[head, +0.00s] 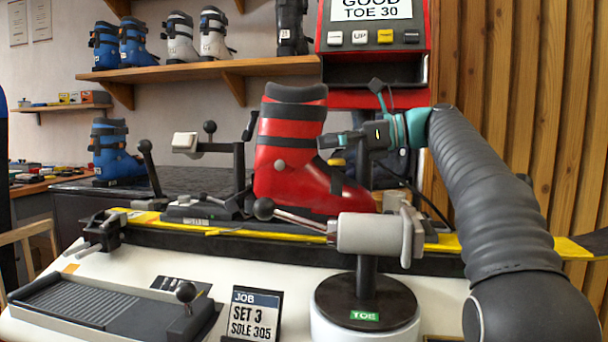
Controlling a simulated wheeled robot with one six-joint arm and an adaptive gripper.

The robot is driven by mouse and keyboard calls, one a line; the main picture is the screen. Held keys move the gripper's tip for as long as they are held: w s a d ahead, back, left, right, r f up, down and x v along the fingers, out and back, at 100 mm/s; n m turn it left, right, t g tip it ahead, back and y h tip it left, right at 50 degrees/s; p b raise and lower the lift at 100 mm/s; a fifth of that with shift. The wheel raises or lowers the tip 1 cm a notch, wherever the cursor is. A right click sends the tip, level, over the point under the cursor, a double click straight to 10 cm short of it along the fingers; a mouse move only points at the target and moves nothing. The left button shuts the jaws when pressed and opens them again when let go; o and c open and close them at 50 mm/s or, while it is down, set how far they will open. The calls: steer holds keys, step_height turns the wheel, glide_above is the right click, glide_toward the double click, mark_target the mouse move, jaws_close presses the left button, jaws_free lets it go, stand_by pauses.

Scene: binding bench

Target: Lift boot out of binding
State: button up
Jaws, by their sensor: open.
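A red ski boot (285,150) with black buckles and a dark liner stands upright on the yellow ski (445,243), its toe to the right. The binding (200,212) shows as dark and grey parts left of the boot's heel. The boot's sole and the toe end of the binding are largely hidden behind a grey cylinder and a lever. My gripper (335,142) reaches in from the right with its fingers toward the front of the boot's cuff. It is open. I cannot tell whether a finger touches the boot.
The grey cylinder (375,234) stands on a round base marked TOE in front of the boot. A ball-ended lever (290,216) crosses before the sole. A red machine (374,50) reads "GOOD TOE 30".

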steer(key=c, duration=1.6)
steer(key=shift+r, duration=0.1)
